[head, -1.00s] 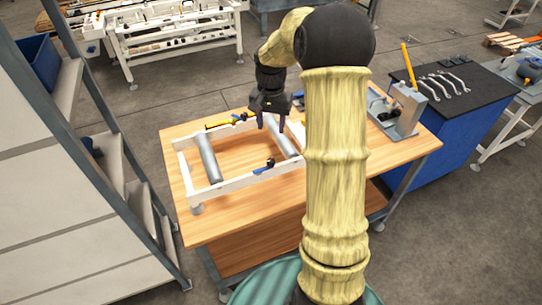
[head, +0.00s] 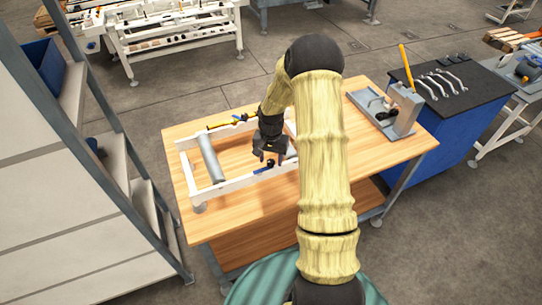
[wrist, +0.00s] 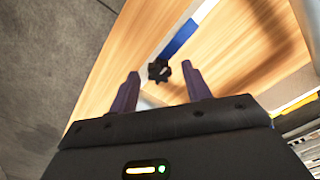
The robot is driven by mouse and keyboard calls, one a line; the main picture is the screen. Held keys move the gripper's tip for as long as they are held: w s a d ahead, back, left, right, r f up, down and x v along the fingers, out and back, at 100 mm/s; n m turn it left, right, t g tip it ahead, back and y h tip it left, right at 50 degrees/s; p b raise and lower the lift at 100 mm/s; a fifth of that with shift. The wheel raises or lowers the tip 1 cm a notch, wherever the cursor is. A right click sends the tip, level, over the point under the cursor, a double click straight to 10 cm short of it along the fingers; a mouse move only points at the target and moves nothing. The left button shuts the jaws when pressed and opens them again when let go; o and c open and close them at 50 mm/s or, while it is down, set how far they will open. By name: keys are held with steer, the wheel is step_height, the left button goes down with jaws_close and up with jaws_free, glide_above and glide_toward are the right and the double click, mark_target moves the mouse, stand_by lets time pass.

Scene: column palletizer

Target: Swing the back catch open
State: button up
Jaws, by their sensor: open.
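A white frame (head: 232,182) with grey rollers lies on the wooden table. On its near rail sits a catch with a blue lever (head: 262,168); the lever also shows in the wrist view (wrist: 182,38) with a black star-shaped knob (wrist: 158,70) at its end. A second catch (head: 240,117), blue beside a yellow strip, is on the far rail. My gripper (head: 270,159) is open above the near catch, fingers pointing down. In the wrist view the knob appears between the two purple fingertips. I cannot tell whether they touch it. My gripper partly hides the near catch in the head view.
A grey roller (head: 211,158) spans the frame to the left of my gripper. A grey fixture (head: 404,110) stands on the table's right side. A blue cabinet (head: 455,130) with wrenches on top is beyond. The table's front left is clear.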

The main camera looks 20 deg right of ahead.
steer(key=c, duration=1)
steer(key=shift+f+n, duration=0.1)
steer(key=shift+n, duration=0.2)
steer(key=n+b, duration=0.1)
steer(key=n, duration=0.9)
steer(key=shift+b, duration=0.4)
steer(key=o, duration=1)
